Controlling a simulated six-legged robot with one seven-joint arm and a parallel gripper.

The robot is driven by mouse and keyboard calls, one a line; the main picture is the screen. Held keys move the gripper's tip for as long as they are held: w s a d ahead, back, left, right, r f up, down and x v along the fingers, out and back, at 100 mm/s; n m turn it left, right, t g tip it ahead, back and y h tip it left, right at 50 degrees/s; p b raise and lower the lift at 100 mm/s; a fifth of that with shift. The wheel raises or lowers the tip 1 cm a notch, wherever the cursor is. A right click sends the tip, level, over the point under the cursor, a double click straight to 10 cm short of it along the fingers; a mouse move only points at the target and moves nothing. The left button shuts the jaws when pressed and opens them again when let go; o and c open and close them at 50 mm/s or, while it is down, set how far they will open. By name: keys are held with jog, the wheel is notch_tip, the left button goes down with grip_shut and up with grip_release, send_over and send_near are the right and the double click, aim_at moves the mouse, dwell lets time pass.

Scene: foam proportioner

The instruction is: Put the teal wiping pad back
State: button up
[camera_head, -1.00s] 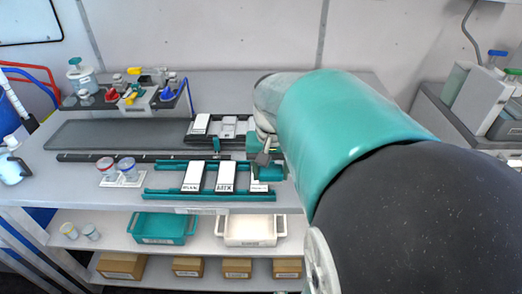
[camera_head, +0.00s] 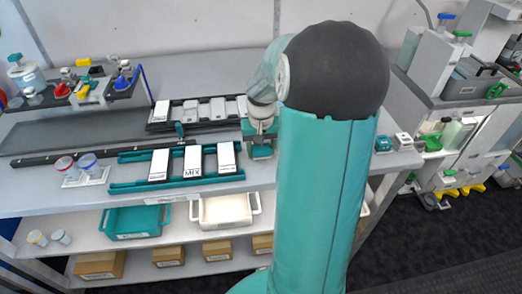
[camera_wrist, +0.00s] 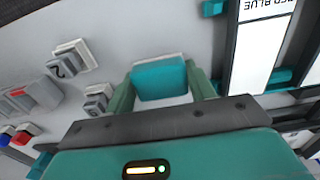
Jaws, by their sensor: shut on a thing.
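The teal wiping pad (camera_wrist: 160,80) is between the two fingers of my gripper (camera_wrist: 162,85) in the wrist view, and the gripper is shut on it. A pale edge shows beyond the pad; I cannot tell whether it belongs to the pad or to something under it. In the head view my gripper (camera_head: 260,138) is over the bench just right of the teal rack (camera_head: 130,187), with a teal part below it. My arm hides the bench to the right of that. Whether the pad touches the bench is not clear.
The rack holds white-labelled slides (camera_head: 193,160); a dark tray (camera_head: 158,127) with more stands behind. Small teal-and-white (camera_head: 382,144) and grey-and-white (camera_head: 403,141) blocks sit right of my arm. Two numbered white blocks (camera_wrist: 70,60) lie left in the wrist view. Bins (camera_head: 225,209) stand below.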

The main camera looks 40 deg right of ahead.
aim_at(261, 147)
jog(key=shift+f, duration=0.6)
jog(key=shift+f, duration=0.1)
jog(key=o, duration=1)
jog(key=shift+c, duration=0.2)
notch_tip(261, 147, up, 12)
jog(key=s+a+r+n+t, duration=0.2)
jog(key=s+a, duration=0.1)
jog(key=a, duration=0.6)
jog(key=s+a+r+n+t, duration=0.1)
jog(key=s+a, duration=0.3)
jog(key=a, duration=0.5)
jog(key=s+a+r+n+t, duration=0.2)
jog(key=s+a+n, duration=0.1)
jog(key=a, duration=0.6)
jog(key=shift+s+r+n+t, duration=0.3)
jog(key=shift+s+r+n, duration=0.05)
jog(key=shift+r+n, duration=0.05)
